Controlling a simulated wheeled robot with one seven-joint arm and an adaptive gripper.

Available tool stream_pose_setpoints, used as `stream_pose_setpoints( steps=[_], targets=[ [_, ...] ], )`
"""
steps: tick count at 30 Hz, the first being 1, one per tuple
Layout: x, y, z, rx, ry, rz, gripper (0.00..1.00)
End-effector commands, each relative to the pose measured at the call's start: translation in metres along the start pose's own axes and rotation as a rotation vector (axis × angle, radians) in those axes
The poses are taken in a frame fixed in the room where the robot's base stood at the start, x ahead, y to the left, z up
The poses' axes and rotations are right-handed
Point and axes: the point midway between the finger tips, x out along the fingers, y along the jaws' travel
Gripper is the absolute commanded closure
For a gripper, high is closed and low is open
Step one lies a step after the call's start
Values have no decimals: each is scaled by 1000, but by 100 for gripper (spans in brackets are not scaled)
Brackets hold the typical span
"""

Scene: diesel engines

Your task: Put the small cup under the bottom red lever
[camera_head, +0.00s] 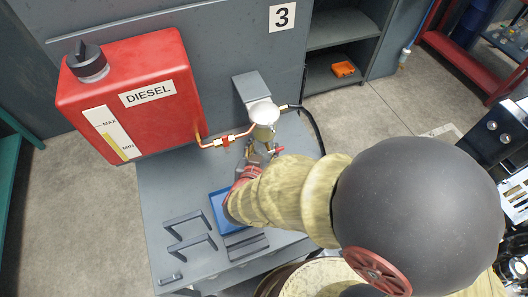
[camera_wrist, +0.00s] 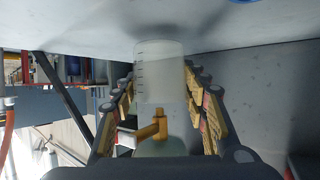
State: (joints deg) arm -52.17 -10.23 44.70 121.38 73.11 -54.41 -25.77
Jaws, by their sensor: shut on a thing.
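In the wrist view, the small cup (camera_wrist: 172,62) is pale, translucent and marked with dark graduation lines. It stands between the two fingers of my gripper (camera_wrist: 160,78), which is shut on it. A yellow-orange tap-like fitting (camera_wrist: 156,128) shows close to the cup; I cannot tell how far apart they are in depth. In the head view, a bottom red lever (camera_head: 278,150) sits below the filter bowl (camera_head: 263,114), and another red lever (camera_head: 226,141) is on the copper line. My arm hides the cup and most of my gripper there.
A red diesel tank (camera_head: 135,95) stands left of the filter. The grey bench (camera_head: 160,215) bears a blue tray (camera_head: 217,203) and dark brackets (camera_head: 190,245) on its front left. A black hose (camera_head: 318,130) curves down right of the filter. A grey panel rises behind.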

Motion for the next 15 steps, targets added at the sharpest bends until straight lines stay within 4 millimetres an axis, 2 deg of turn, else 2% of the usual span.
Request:
stream_pose_setpoints(
  steps=[1, 3, 14, 15],
  targets=[
    [4, 1, 12, -1, -1, 1, 73],
    [6, 1, 16, -1, -1, 0, 73],
    [6, 1, 17, 0, -1, 0, 73],
    [6, 1, 17, 0, -1, 0, 55]
  ],
)
